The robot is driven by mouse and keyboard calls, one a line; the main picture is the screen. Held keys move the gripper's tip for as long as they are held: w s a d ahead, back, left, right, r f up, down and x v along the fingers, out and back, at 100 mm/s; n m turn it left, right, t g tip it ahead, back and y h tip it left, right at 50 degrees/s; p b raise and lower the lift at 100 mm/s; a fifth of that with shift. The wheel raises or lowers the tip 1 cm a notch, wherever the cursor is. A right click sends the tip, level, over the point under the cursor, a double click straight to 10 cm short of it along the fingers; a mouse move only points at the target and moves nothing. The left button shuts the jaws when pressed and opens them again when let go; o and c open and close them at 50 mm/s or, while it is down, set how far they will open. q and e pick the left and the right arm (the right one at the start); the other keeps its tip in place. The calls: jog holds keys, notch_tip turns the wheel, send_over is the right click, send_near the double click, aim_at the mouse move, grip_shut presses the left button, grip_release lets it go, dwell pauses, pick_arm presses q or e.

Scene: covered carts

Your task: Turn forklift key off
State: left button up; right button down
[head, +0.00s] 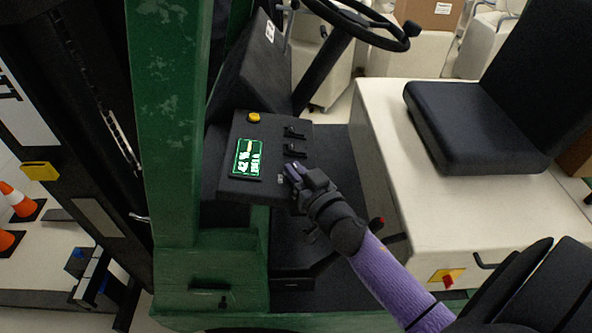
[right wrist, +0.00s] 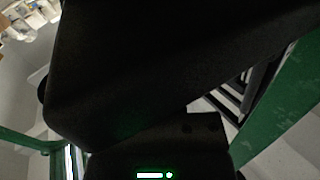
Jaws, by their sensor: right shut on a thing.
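The forklift's black control panel (head: 268,127) carries a lit green display (head: 248,157), a yellow button (head: 254,117) and two black switches (head: 295,140) along its right side. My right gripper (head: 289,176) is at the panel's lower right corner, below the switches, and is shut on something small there. The key itself is hidden by the fingers, so its angle cannot be told. In the right wrist view a large dark shape fills most of the picture, and a lit part of the display (right wrist: 152,175) shows at the bottom edge. My left gripper is not in view.
A steering wheel (head: 362,28) on a slanted column rises behind the panel. A black seat (head: 470,128) on a cream body (head: 385,140) stands to the right. A green mast post (head: 168,120) stands close on the left. Orange cones (head: 18,203) are on the floor at far left.

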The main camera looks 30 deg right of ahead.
jog(key=shift+n+y, duration=0.3)
jog(key=shift+y, duration=0.2)
jog(key=n+y, duration=0.3)
jog(key=y, duration=0.1)
jog(key=shift+y+b, duration=0.3)
jog(key=n+y+b, duration=0.1)
jog(key=y, duration=0.1)
jog(key=n+g+y+b, duration=0.1)
jog(key=n+y, duration=0.1)
jog(key=shift+f+g, duration=0.2)
jog(key=shift+g, duration=0.1)
jog(key=n+g+y+b, duration=0.5)
jog(key=n+y+b, duration=0.1)
jog(key=shift+b, duration=0.4)
jog(key=shift+n+g+y+b, duration=0.3)
jog(key=shift+y, duration=0.1)
jog(key=shift+r+n+g+b, duration=0.2)
jog(key=shift+n+g+b, duration=0.2)
jog(key=shift+g+b, duration=0.1)
jog(key=c, duration=0.7)
grip_release()
